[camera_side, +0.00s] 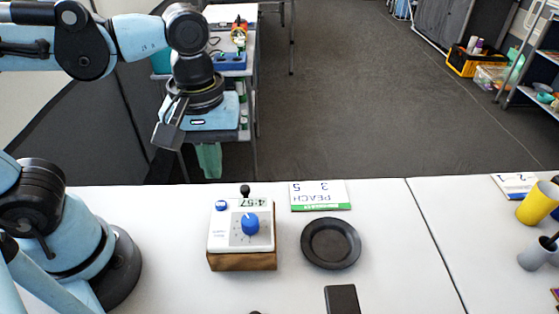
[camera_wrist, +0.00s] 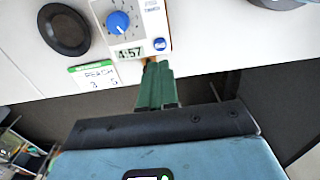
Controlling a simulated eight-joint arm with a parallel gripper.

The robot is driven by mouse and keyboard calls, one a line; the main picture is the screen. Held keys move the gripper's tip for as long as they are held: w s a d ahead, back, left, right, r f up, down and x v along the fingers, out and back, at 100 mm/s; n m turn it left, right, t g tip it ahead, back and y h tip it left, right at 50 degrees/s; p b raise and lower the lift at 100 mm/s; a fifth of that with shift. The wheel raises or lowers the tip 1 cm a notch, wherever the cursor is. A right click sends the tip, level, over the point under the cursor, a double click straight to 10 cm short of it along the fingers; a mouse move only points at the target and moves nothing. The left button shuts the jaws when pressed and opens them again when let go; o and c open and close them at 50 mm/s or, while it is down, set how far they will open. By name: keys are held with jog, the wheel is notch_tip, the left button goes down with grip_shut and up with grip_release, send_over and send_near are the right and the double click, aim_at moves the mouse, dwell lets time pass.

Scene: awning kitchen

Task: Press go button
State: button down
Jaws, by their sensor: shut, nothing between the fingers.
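A white timer box with a wooden base (camera_side: 242,262) stands on the white table, with a large blue dial (camera_side: 250,223) and a display reading 4:57. The wrist view shows the dial (camera_wrist: 118,22) and a small blue button (camera_wrist: 160,44) beside the display (camera_wrist: 130,53); I cannot read its label. In the side view a small blue spot (camera_side: 221,205) sits by the display. My gripper (camera_side: 208,172) points down, its green fingers shut and empty, up and left of the timer in the picture. In the wrist view the fingertips (camera_wrist: 156,66) appear just below the button, apart from it.
A dark round plate (camera_side: 331,243) lies right of the timer. A PEACH card (camera_side: 320,196) lies behind the plate. A black slab (camera_side: 342,300) lies at the front. A black knob (camera_side: 245,190) shows behind the timer. A yellow cup (camera_side: 537,203) stands far right.

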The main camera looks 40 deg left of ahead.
jog(key=shift+r, duration=2.3)
dwell(0.4)
